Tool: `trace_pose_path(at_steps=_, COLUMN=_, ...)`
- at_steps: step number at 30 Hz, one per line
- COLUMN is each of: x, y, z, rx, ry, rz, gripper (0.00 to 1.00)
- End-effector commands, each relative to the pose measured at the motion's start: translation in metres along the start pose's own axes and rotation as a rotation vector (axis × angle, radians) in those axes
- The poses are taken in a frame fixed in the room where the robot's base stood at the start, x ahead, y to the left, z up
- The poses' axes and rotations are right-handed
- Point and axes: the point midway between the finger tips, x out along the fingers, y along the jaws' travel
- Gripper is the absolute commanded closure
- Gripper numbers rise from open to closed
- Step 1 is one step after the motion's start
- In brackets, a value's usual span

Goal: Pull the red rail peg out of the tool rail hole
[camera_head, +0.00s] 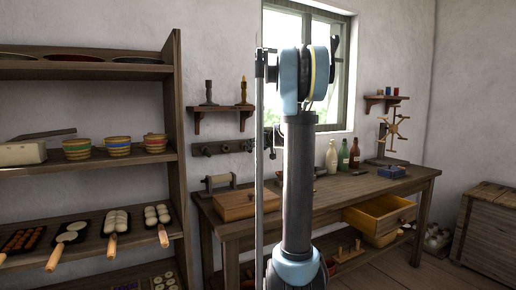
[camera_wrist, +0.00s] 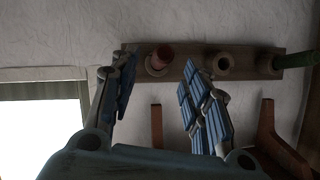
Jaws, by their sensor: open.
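The red rail peg (camera_wrist: 163,53) sits in a ringed hole of the wooden tool rail (camera_wrist: 190,50), seen near the top of the wrist view. Its end points toward the camera. My gripper (camera_wrist: 158,63) is open, with one blue-padded finger on each side of the peg's line. The fingers look apart from the peg; the remaining depth is hard to tell. In the head view the rail (camera_head: 222,147) hangs on the wall under a small shelf, and my arm hides its right part and the red peg.
A green peg (camera_wrist: 295,60) is in the rail at the right of the wrist view, beside an empty-looking ringed hole (camera_wrist: 219,64). Brown shelf brackets (camera_wrist: 268,125) stand close by. The workbench (camera_head: 340,190) carries bottles and a wooden box (camera_head: 247,204).

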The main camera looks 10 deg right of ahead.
Motion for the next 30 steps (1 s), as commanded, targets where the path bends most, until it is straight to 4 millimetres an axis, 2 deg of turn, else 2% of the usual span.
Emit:
trace_pose_path(at_steps=6, x=0.032, y=0.0, z=0.0, rx=0.0, ry=0.0, rz=-0.001, gripper=0.57)
trace_pose_path(at_steps=12, x=0.05, y=-0.001, z=0.0, rx=-0.001, ry=-0.001, rz=-0.001, gripper=0.57)
trace_pose_path(at_steps=25, x=0.055, y=0.0, z=0.0, rx=0.0, ry=0.0, rz=0.0, gripper=0.57)
trace_pose_path(at_steps=30, x=0.055, y=0.0, z=0.0, rx=0.0, ry=0.0, rz=0.0, gripper=0.96)
